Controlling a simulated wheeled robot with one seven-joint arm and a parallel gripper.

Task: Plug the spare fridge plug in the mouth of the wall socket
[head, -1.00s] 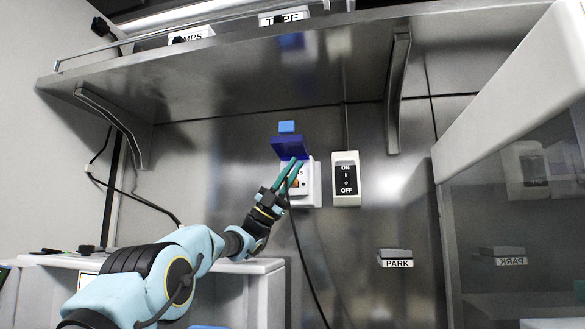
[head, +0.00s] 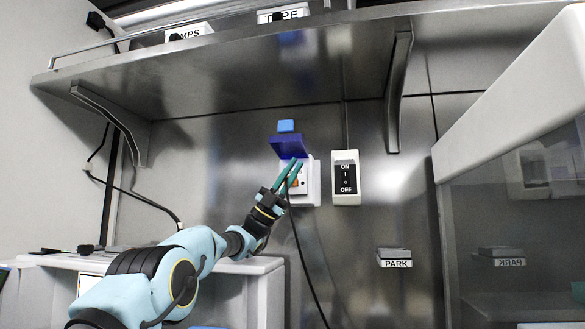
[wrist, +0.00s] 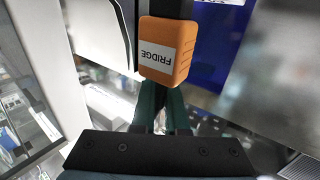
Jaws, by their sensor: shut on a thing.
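The wall socket (head: 312,192) is a white box on the steel back wall, its blue lid (head: 289,147) raised above it. The lid also shows in the wrist view (wrist: 222,45). My gripper (head: 292,170) has its green fingers in front of the socket. In the wrist view my gripper (wrist: 160,100) is shut on the orange plug labelled FRIDGE (wrist: 168,50). In the head view the plug is mostly hidden behind the fingers, close to the socket face. Its pins and the socket mouth are hidden, so I cannot tell whether they meet.
An ON/OFF switch box (head: 345,178) is on the wall just right of the socket. A steel shelf (head: 240,75) overhangs above. A dark cable (head: 305,262) hangs below my gripper. A PARK holder (head: 394,257) is lower right, beside a glass-fronted cabinet (head: 515,210).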

